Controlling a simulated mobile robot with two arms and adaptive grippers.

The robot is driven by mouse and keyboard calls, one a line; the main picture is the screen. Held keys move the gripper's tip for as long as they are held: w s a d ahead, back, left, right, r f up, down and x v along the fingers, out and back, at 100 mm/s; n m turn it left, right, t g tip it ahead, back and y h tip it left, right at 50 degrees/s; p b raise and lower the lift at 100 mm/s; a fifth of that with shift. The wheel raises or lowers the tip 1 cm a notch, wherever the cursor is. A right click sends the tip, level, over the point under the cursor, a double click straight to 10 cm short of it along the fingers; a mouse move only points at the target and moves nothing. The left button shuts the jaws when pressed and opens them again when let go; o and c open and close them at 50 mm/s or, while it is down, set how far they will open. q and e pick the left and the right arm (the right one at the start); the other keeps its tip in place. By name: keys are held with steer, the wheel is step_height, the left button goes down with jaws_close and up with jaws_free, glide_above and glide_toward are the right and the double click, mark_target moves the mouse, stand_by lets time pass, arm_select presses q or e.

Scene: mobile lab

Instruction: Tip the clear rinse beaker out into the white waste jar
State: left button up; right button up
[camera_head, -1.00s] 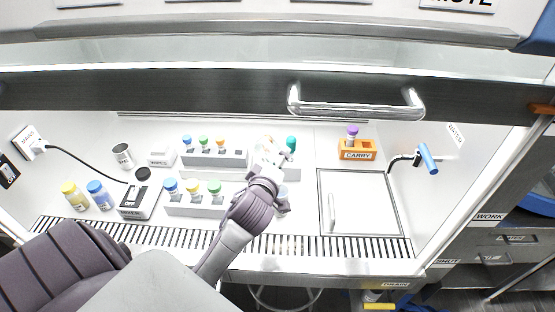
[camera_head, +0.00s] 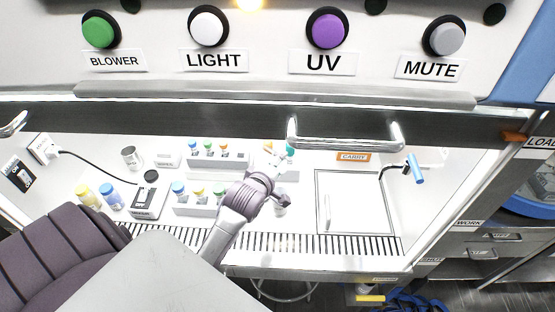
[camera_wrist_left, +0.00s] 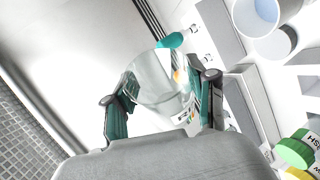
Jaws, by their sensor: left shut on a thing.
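I cannot tell whether either is the white waste jar. My right gripper is not in view.
Racks of capped vials (camera_head: 220,160) stand left of my gripper. A teal-capped item (camera_wrist_left: 172,41) is close to the beaker. A black-topped box (camera_head: 147,203) and yellow and blue bottles are farther left. A square panel (camera_head: 355,205) and blue-handled tap (camera_head: 415,168) lie right. The sash handle (camera_head: 345,143) crosses above.

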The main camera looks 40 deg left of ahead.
arm_select(q)
steer(key=shift+r+n+h+p, duration=0.45)
steer(key=shift+n+h+p, duration=0.15)
steer(key=shift+p, duration=1)
steer(key=shift+f+g+p, duration=0.15)
steer(key=shift+g+p, duration=0.15)
steer(key=shift+h, duration=0.3)
steer(key=shift+r+n+h+p, duration=0.3)
steer(key=shift+n+p, duration=0.3)
steer(key=shift+p, duration=0.45)
steer(key=shift+r+n+p, duration=0.1)
steer(key=shift+n+p, duration=0.2)
steer(key=shift+p, duration=0.05)
steer(key=shift+a+n+g+h, duration=0.1)
steer(key=shift+n+g+h, duration=0.2)
steer(key=shift+h, duration=0.3)
steer(key=n+h, duration=0.2)
steer(key=shift+r+g+h, duration=0.15)
steer(key=shift+g+h, duration=0.15)
steer(key=shift+h, duration=0.1)
